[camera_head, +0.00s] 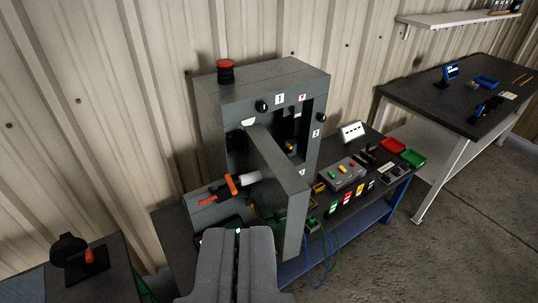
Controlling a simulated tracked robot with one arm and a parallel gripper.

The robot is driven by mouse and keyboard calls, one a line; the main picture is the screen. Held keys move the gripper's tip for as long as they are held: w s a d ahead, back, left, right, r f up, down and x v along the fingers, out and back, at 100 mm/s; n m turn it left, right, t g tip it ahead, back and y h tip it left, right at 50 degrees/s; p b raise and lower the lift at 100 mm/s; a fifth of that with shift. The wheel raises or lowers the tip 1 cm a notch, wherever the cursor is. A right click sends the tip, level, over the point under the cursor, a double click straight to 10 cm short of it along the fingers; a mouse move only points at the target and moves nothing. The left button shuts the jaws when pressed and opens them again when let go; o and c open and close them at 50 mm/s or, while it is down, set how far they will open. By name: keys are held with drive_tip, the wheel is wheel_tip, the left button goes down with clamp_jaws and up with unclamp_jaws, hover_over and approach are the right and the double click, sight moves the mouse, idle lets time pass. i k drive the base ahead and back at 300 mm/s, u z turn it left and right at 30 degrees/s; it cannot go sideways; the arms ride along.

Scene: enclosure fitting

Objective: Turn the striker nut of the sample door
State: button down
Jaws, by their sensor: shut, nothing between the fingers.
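A grey enclosure (215,92) stands on a dark bench in the middle of the picture. Its door (280,165) is swung open toward me, with its edge facing the camera. The door covers part of the opening. A small yellow part shows in the dark interior; I cannot tell whether it is the striker nut. Small numbered labels and black knobs are on the enclosure's front. My gripper (238,233) is at the bottom centre, in front of the bench. Its two fingers are shut and empty, apart from the door in the picture.
A red button (226,71) tops the enclosure. A button panel (346,175), red tray (392,146) and green tray (413,158) are on the right. Cables hang from the bench. Floor at right is clear.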

sight(291, 109)
drive_tip(key=z, duration=0.35)
drive_tip(key=i, duration=1.45)
drive_tip(key=u, duration=0.15)
